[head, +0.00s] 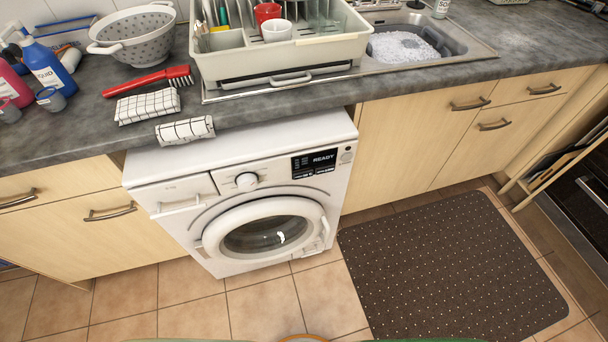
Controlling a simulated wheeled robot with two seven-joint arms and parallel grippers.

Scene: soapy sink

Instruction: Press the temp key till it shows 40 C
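The white washing machine (180,167) stands under the counter. Its black display panel (316,163) at the upper right of the front reads READY. Small keys show along the lower part of the panel, but their labels are too small to read, so I cannot tell which is the temp key. No 40 C reading is visible. A round dial (247,181) sits left of the panel. The round door (265,235) below looks shut. Neither of my grippers is in view.
A checked cloth (185,130) hangs over the counter edge above the machine. A red brush (148,81), dish rack (223,64) and soapy sink (402,47) are on the counter. A dark dotted mat (450,265) lies on the floor at right. The space before the machine is clear.

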